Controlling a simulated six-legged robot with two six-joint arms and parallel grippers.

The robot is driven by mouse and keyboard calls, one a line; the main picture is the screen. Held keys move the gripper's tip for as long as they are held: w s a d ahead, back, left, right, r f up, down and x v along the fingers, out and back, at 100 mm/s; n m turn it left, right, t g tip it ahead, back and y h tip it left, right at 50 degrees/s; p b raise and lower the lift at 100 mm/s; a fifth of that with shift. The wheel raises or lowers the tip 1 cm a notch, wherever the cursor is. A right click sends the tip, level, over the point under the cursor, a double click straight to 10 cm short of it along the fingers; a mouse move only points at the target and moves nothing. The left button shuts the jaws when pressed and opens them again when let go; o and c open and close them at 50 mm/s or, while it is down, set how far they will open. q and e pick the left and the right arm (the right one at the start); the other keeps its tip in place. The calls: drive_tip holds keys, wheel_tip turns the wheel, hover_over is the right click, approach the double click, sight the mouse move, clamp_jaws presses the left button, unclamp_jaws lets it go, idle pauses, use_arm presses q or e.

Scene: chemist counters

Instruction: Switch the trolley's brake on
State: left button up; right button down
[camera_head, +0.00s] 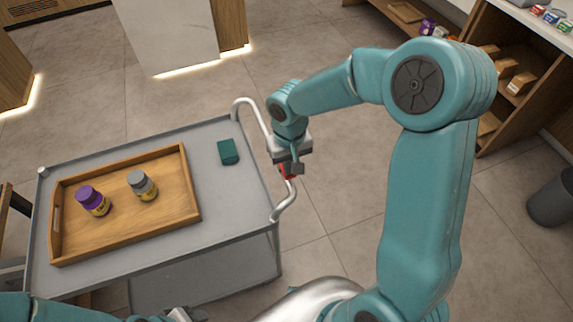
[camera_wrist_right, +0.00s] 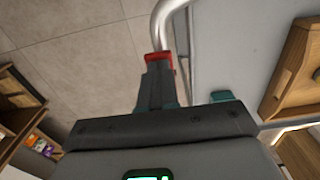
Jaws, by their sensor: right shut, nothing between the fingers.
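The grey trolley (camera_head: 235,190) stands at the left of the head view, its silver rail handle (camera_head: 287,203) on its right side. A small red part (camera_head: 287,172), probably the brake lever, shows at the handle; it is also in the wrist view (camera_wrist_right: 158,56), beside the rail. My right gripper (camera_head: 296,166) is shut and empty, its fingertips (camera_wrist_right: 158,72) right at the red part, which they partly hide. I cannot tell if they touch it. My left gripper (camera_head: 182,314) is only partly visible at the bottom edge; its jaws are unclear.
A wooden tray (camera_head: 120,223) on the trolley holds a purple jar (camera_head: 92,200) and a grey-lidded jar (camera_head: 142,185). A green box (camera_head: 228,152) lies near the handle. Wooden shelves (camera_head: 510,85) and a dark bin (camera_head: 552,198) stand at right. Open floor lies right of the trolley.

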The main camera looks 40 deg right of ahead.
drive_tip(key=shift+f, duration=0.3)
drive_tip(key=shift+r, duration=0.1)
drive_tip(key=shift+r+p, duration=2.3)
drive_tip(key=shift+r, duration=1.2)
drive_tip(key=shift+f, duration=0.1)
